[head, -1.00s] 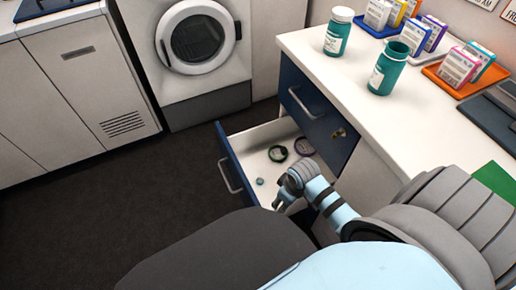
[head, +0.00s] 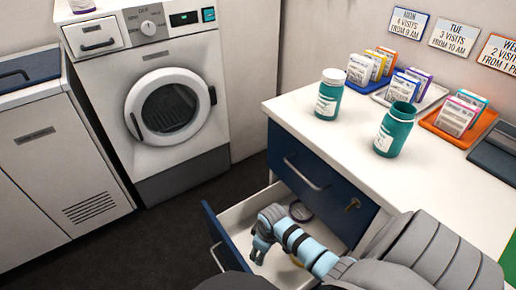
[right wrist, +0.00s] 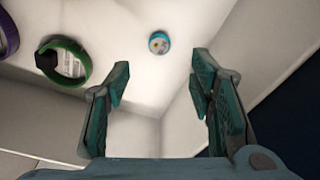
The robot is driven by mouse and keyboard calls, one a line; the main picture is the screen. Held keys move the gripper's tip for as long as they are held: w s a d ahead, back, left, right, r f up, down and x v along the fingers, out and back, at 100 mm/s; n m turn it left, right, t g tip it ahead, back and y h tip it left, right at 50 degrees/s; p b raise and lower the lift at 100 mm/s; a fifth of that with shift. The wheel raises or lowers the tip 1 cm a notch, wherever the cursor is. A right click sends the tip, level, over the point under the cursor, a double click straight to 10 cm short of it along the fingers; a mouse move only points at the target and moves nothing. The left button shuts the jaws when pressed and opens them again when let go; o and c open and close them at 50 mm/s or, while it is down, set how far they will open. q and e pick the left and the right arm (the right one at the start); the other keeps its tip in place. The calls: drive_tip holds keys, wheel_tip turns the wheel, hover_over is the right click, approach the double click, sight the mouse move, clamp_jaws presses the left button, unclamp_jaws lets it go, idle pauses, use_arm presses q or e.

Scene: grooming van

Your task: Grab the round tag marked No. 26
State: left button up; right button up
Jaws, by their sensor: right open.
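A small round teal tag (right wrist: 159,43) lies on the white floor of the open drawer (head: 236,215). Its print is too small to read. In the right wrist view it is beyond my right gripper's fingertips (right wrist: 158,83), roughly centred between them and apart from them. My right gripper (head: 258,252) is open and empty, over the drawer in the head view, where the tag does not show. A green ring-shaped band (right wrist: 84,62) with a dark clasp lies left of the tag, and a purple band (right wrist: 8,36) lies farther left. My left gripper is not in view.
The drawer sits under a white counter (head: 330,150) with two teal bottles (head: 329,95) (head: 394,130) and trays of small boxes, one orange (head: 460,128). A white washer (head: 165,110) stands behind left. The drawer walls enclose my right gripper closely.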

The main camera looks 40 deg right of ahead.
drive_tip(key=f+b, duration=0.1)
drive_tip(key=f, duration=0.1)
drive_tip(key=f+b, duration=0.2)
drive_tip(key=f, duration=0.1)
drive_tip(key=w+f+b, duration=0.1)
drive_tip(key=f, duration=0.2)
drive_tip(key=shift+a+b, duration=0.1)
drive_tip(key=shift+b, duration=0.25)
drive_tip(key=shift+f+b, duration=0.35)
drive_tip(key=shift+f, duration=0.1)
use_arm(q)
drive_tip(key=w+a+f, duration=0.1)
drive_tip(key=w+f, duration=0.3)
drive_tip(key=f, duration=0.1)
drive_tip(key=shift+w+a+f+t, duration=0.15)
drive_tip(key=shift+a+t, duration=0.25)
use_arm(e)
drive_tip(key=shift+r, duration=0.1)
drive_tip(key=c, duration=0.9)
